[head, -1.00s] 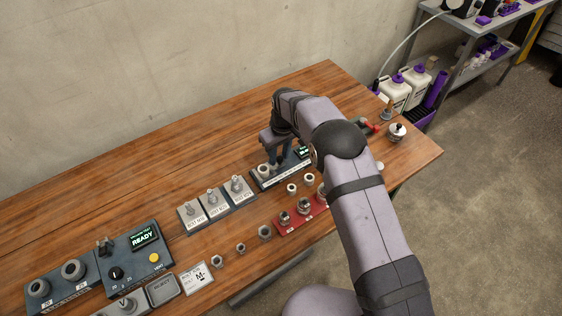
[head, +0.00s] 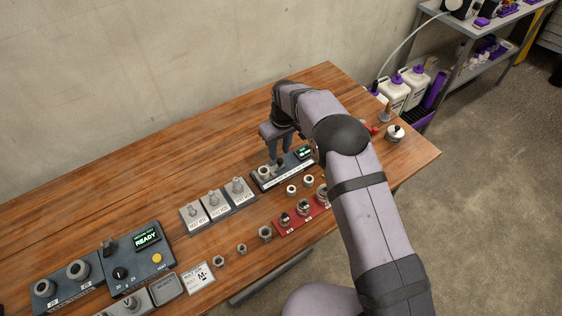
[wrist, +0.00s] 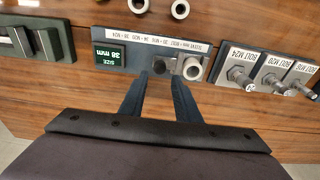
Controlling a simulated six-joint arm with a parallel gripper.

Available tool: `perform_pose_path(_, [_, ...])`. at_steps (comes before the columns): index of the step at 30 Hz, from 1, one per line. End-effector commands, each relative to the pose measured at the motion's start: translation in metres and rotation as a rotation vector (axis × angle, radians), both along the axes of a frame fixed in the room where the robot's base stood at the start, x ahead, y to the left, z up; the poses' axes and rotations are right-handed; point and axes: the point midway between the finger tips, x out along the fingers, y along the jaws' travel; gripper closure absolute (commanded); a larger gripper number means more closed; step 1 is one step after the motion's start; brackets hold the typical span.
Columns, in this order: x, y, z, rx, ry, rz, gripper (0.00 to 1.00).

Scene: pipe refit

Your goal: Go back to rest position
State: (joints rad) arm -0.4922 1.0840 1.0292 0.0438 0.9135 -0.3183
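My gripper (head: 279,147) points down above the dark gauge block with the "38 mm" display (head: 303,153) on the wooden table. In the wrist view its two fingers (wrist: 159,84) are apart, with nothing seen between them. The gauge block (wrist: 140,64) lies just beyond the fingertips there, with a light ring-shaped fitting (wrist: 192,69) on its right and a dark round spot beside it. In the head view the same fitting (head: 264,173) sits at the block's left end, left of the fingers. My forearm hides part of the table's right side.
Three bolt blocks (head: 217,205) stand left of the gauge. A red tray (head: 287,224) with fittings lies in front, with loose rings (head: 292,190) nearby. A control box reading READY (head: 137,258) is at lower left. The table's back (head: 150,150) is clear.

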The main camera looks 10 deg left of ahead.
Motion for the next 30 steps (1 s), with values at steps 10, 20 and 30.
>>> perform_pose_path(10, [0.000, 0.000, 0.011, -0.001, 0.001, 0.000, 0.70])
perform_pose_path(20, [0.000, -0.001, 0.012, -0.001, 0.001, -0.001, 0.70])
perform_pose_path(30, [-0.010, -0.054, 0.048, -0.008, 0.013, -0.116, 0.70])
